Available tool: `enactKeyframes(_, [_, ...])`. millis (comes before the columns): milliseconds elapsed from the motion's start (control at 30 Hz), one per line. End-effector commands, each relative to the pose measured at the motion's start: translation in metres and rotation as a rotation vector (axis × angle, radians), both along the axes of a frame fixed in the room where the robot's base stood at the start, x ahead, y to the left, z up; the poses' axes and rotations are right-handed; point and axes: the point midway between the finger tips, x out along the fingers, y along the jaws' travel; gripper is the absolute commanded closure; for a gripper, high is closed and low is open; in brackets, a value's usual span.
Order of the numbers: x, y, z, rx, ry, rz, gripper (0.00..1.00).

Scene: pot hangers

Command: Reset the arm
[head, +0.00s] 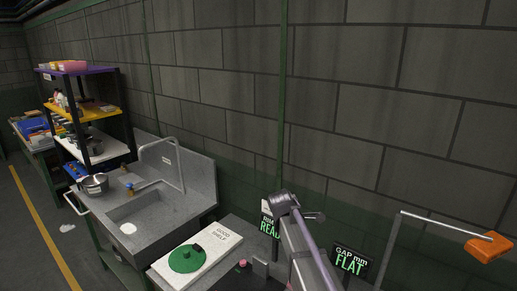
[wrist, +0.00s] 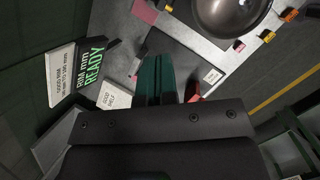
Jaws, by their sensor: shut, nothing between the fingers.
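My gripper (wrist: 157,62) shows in the wrist view as two dark green fingers pressed together, with nothing between them. They are over a dark flat plate (wrist: 190,62) on the grey bench; I cannot tell the height. My arm (head: 308,240) rises at the bottom centre of the head view, and its fingers are not clearly visible there. A round metal bowl or pot (wrist: 232,14) is beyond the fingertips at the upper right of the wrist view, apart from them.
A RIM mm READY sign (wrist: 92,68) and a GAP mm FLAT sign (head: 349,262) stand near my arm. A GOOD SHELF board (head: 222,246) carries a green disc (head: 187,259). A sink (head: 140,208), pot (head: 94,184) and loaded rack (head: 125,105) are left. An orange block (head: 489,247) is right.

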Motion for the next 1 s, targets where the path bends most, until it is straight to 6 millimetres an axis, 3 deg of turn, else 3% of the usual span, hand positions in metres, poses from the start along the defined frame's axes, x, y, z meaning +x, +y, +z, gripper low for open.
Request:
enactKeyframes(33, [-0.029,0.0,-0.011,0.059,-0.046,-0.186,1.0])
enactKeyframes(167, [-0.097,-0.002,-0.054,0.213,-0.146,-0.749,1.0])
enactKeyframes(300, [-0.178,-0.007,-0.112,0.324,-0.18,-1.285,1.0])
enactKeyframes(433, [-0.232,-0.013,-0.157,0.373,-0.157,-1.499,1.0])
enactKeyframes(500, [-0.244,-0.018,-0.171,0.38,-0.152,-1.511,1.0])
enactKeyframes(600, [-0.243,-0.023,-0.179,0.378,-0.156,-1.522,1.0])
enactKeyframes(1000, [-0.242,-0.024,-0.174,0.377,-0.157,-1.523,1.0])
